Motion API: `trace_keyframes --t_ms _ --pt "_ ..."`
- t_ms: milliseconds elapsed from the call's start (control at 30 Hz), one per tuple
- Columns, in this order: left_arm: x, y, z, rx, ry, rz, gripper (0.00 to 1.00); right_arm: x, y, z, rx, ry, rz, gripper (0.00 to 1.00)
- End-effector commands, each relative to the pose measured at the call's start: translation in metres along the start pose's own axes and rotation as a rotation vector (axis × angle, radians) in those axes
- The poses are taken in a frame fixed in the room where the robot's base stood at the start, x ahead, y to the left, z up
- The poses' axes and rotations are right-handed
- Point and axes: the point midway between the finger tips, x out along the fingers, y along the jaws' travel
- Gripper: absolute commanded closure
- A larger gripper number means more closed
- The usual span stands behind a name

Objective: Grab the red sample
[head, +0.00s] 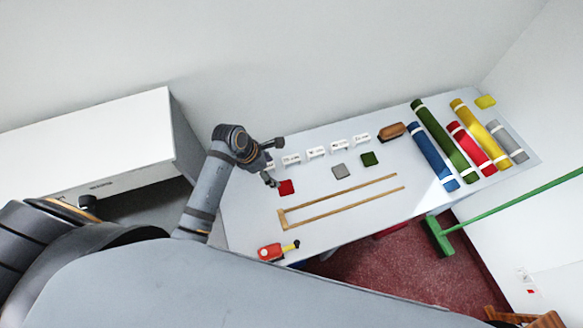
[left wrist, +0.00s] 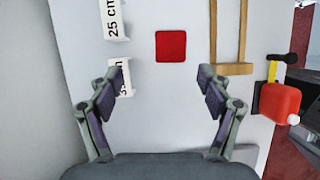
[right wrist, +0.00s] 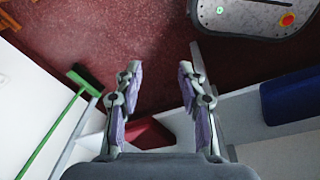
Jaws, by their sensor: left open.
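The red sample (head: 286,187) is a small flat square lying on the grey counter, near its left end in the head view. It also shows in the left wrist view (left wrist: 171,46), ahead of and between the spread fingers. My left gripper (head: 274,162) is open and empty, close to the sample and apart from it; it also shows in the left wrist view (left wrist: 162,76). My right gripper (right wrist: 157,78) is in the right wrist view, away from the counter top, with its fingers apart and nothing between them over the dark red floor.
A grey sample (head: 340,171) and a green sample (head: 369,159) lie to the right. White label stands (head: 316,152) line the back. A wooden frame (head: 340,200) and a red-and-yellow tool (head: 277,251) lie in front. Fabric rolls (head: 433,156) fill the right end.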

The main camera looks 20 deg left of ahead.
Motion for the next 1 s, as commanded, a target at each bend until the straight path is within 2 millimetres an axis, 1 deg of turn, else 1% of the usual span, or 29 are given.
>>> trace_keyframes --t_ms 67,300,367,467,567,633,700,767,833,900,1000 --pt "0.003 -0.001 0.000 -0.001 0.001 -0.003 0.22 -0.001 0.000 0.007 0.000 -0.010 0.000 0.60" --pt "0.042 -0.001 0.000 -0.003 0.000 -0.004 0.22 -0.010 0.000 0.047 -0.003 -0.069 -0.001 0.60" --pt "0.048 -0.001 0.000 -0.001 0.000 -0.003 0.22 -0.011 0.000 0.052 -0.004 -0.076 -0.001 0.60" --pt "0.053 -0.001 0.000 0.000 0.000 -0.001 0.22 -0.010 0.001 0.047 -0.004 -0.069 0.001 0.60" --pt "0.055 -0.002 -0.001 -0.001 0.000 -0.002 0.22 -0.011 0.003 0.026 -0.003 -0.039 0.003 0.60" --pt "0.063 -0.004 -0.001 -0.002 0.001 -0.004 0.22 -0.016 0.005 0.010 -0.003 -0.015 0.004 0.60" --pt "0.075 -0.006 -0.002 -0.002 0.002 -0.005 0.22 -0.021 0.006 0.001 -0.003 -0.002 0.005 0.60" --pt "0.085 -0.006 -0.002 -0.001 0.001 -0.004 0.22 -0.024 0.006 0.000 -0.003 -0.001 0.005 0.60" --pt "0.095 -0.006 -0.003 -0.001 0.000 -0.003 0.22 -0.024 0.006 0.004 -0.003 -0.008 0.005 0.60" --pt "0.102 -0.006 -0.003 0.000 0.000 -0.002 0.22 -0.025 0.006 0.013 -0.004 -0.022 0.005 0.60" --pt "0.105 -0.005 -0.004 0.000 0.000 0.000 0.22 -0.026 0.006 0.028 -0.005 -0.043 0.004 0.60"
